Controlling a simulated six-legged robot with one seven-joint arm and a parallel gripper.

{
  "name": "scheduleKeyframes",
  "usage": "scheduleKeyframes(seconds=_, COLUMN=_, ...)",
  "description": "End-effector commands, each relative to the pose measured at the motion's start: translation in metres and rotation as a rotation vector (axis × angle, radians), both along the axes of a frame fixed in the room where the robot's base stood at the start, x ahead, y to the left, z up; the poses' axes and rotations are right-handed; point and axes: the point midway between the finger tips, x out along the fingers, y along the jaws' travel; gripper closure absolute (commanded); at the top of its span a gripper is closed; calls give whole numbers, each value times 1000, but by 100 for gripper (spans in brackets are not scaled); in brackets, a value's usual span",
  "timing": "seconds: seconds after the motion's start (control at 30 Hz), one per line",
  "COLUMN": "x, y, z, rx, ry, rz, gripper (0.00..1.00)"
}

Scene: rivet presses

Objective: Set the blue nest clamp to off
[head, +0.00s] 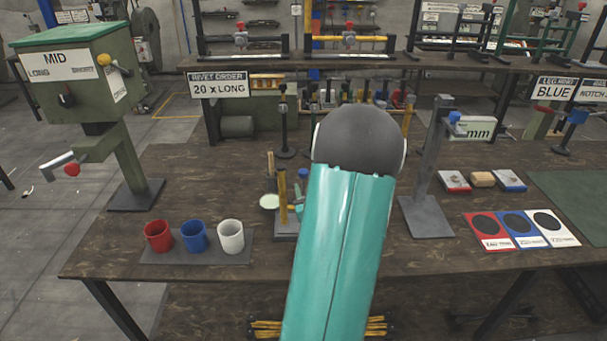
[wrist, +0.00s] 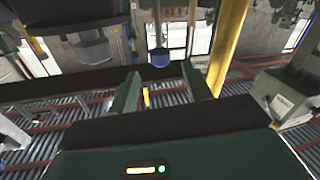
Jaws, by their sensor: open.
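In the wrist view, my gripper (wrist: 161,72) is open, with its two dark green fingers apart and nothing held between them. A blue knob (wrist: 160,58) on a grey rod shows just past the fingertips, in line with the gap; I cannot tell its distance. In the head view, a blue knob (head: 454,117) sits on the grey post (head: 428,165), right of my teal arm. Another blue part (head: 578,117) is on a stand at the far right. I cannot tell which is the nest clamp or its setting. My arm hides my gripper in the head view.
Red (head: 158,236), blue (head: 194,237) and white (head: 231,237) cups stand on the bench's left. A green press (head: 75,70) marked MID stands behind them. Coloured cards (head: 520,230) lie at right. A yellow post (wrist: 228,45) rises right of my fingers in the wrist view.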

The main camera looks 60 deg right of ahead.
Motion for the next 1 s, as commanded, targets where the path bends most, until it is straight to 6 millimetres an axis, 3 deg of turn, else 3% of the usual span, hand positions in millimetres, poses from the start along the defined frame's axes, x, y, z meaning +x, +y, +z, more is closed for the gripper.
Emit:
scheduleKeyframes(seconds=0.33, x=37, y=-48, z=0, rx=0, ry=-1, rz=-2, gripper=51)
scheduleKeyframes(seconds=0.73, x=45, y=-57, z=0, rx=1, ry=0, rz=-1, gripper=51)
scheduleKeyframes(seconds=0.77, x=45, y=-57, z=0, rx=1, ry=0, rz=-1, gripper=53)
scheduleKeyframes(seconds=1.0, x=45, y=-57, z=0, rx=1, ry=0, rz=-1, gripper=100)
